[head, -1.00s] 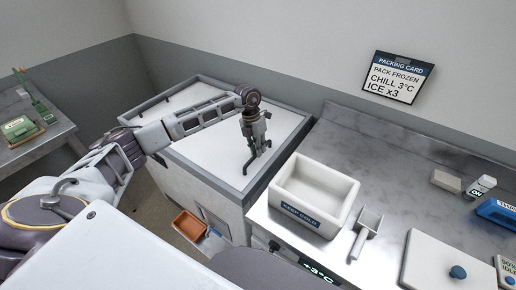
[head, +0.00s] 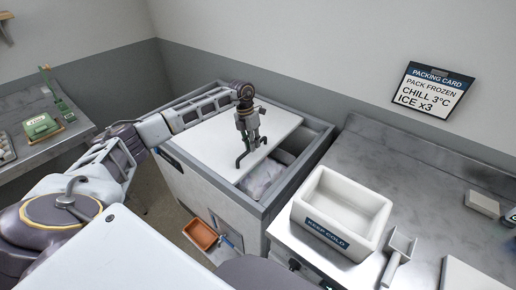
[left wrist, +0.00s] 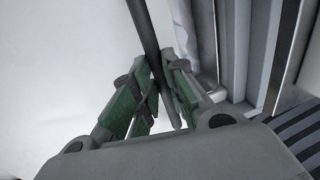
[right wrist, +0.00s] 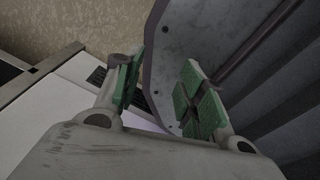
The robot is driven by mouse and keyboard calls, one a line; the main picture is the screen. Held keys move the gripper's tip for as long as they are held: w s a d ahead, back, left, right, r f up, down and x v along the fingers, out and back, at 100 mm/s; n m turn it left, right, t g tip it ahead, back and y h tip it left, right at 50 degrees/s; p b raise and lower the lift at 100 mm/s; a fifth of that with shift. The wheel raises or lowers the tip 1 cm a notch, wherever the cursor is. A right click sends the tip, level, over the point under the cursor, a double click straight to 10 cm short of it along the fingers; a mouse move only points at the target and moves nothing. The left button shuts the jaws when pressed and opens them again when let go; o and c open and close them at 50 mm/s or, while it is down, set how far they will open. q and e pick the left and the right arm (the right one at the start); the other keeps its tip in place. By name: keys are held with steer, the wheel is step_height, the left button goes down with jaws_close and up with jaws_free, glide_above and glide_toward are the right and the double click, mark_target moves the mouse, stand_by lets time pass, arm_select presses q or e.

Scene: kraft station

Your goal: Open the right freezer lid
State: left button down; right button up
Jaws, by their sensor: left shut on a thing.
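The chest freezer (head: 222,208) stands left of the steel counter. Its white right lid (head: 215,143) lies flat and is slid to the left. An opening shows on its right side, with a pale bag (head: 262,180) inside. My left gripper (head: 250,146) is over the lid's right part, shut on the dark lid handle (head: 240,161). In the left wrist view the handle (left wrist: 146,30) runs between the green finger pads. My right gripper (right wrist: 162,90) shows only in the right wrist view, with its fingers apart and a grey panel close behind them.
A white bin (head: 340,212) labelled KEEP COLD and a scoop (head: 398,252) are on the counter (head: 400,165), right of the freezer. An orange container (head: 200,233) is at the freezer's front. Another bench (head: 45,140) stands at the left.

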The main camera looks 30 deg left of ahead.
arm_select(q)
steer(key=b, duration=0.2)
glide_above(233, 143)
steer(key=d, duration=0.2)
steer(key=shift+a, duration=0.2)
steer(key=shift+w+a, duration=0.15)
steer(key=shift+a, duration=0.8)
arm_select(e)
steer(key=shift+w+d+f, duration=0.3)
steer(key=shift+d+f, duration=0.25)
steer(key=shift+d, duration=0.15)
steer(key=shift+w+d+f, duration=0.25)
steer(key=shift+d+f, duration=0.25)
steer(key=shift+d, duration=0.15)
arm_select(q)
steer(key=c, duration=1.5)
jaws_free()
steer(key=shift+o, duration=0.2)
arm_select(e)
steer(key=shift+s, duration=0.2)
arm_select(q)
steer(key=shift+r, duration=0.1)
step_height(233, 143, up, 12)
steer(key=a, duration=0.2)
steer(key=shift+w+f, duration=0.15)
steer(key=shift+f, duration=0.05)
arm_select(e)
steer(key=shift+w, duration=0.1)
arm_select(q)
steer(key=shift+a, duration=0.1)
